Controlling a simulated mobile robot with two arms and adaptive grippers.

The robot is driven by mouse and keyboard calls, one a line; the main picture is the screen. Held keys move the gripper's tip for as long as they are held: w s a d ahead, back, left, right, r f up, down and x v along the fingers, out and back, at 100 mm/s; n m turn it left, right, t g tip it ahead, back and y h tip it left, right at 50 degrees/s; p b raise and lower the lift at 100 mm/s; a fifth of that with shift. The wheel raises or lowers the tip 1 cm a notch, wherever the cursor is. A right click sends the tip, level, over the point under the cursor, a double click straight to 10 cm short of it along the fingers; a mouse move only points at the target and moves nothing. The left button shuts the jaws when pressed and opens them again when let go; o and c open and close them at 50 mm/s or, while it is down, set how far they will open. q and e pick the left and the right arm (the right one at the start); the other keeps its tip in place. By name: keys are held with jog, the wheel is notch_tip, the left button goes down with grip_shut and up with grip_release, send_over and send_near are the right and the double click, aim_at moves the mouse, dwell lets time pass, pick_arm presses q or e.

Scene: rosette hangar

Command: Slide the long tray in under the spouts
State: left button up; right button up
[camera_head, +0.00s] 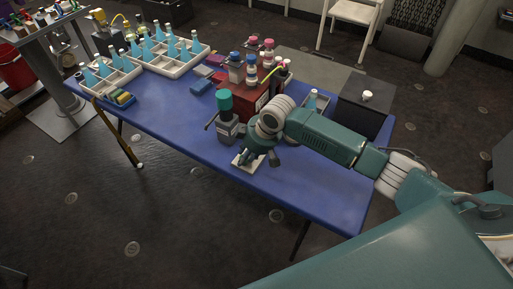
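My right gripper (258,158) points down near the front edge of the blue table, in front of a red box (264,104) with several capped bottles on top. A small part of a white, flat piece (238,162) shows under its fingers; the gripper hides the rest, so I cannot tell whether it is the long tray or whether it is held. No spouts show clearly; my arm covers part of the red box's front. Two white compartment trays with teal bottles stand at the far left, one long (182,64) and one smaller (121,84). My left gripper is out of view.
A grey bottle with a green cap (227,127) stands close left of my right gripper. A dark box (360,108) with a white cup is at the right end. The table's left front and right front are clear.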

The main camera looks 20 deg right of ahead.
jog(key=shift+w+a+r, duration=0.1)
jog(key=shift+a+r, duration=0.1)
jog(key=shift+a, duration=0.05)
jog(key=shift+w+d, duration=0.1)
jog(key=shift+w+d+r, duration=0.1)
jog(key=shift+w+d, duration=0.15)
jog(key=shift+w+d+r+b, duration=0.1)
jog(key=shift+w+d+b, duration=0.55)
jog(key=shift+w+d, duration=1.05)
jog(key=shift+w+d+b, duration=0.25)
jog(key=shift+w+d, duration=0.15)
jog(key=shift+d, duration=0.25)
jog(key=shift+w+d+b, duration=0.25)
jog(key=shift+w+d, duration=0.1)
jog(key=shift+d, duration=0.25)
jog(key=shift+w+d+b, duration=0.75)
jog(key=shift+w+d, duration=0.1)
jog(key=shift+d, duration=0.2)
jog(key=shift+w+d+b, duration=0.7)
jog(key=shift+w+d, duration=0.15)
jog(key=shift+d, duration=0.2)
jog(key=o, duration=0.8)
jog(key=shift+s+d+f, duration=0.1)
jog(key=shift+s+f, duration=0.1)
jog(key=shift+f, duration=0.1)
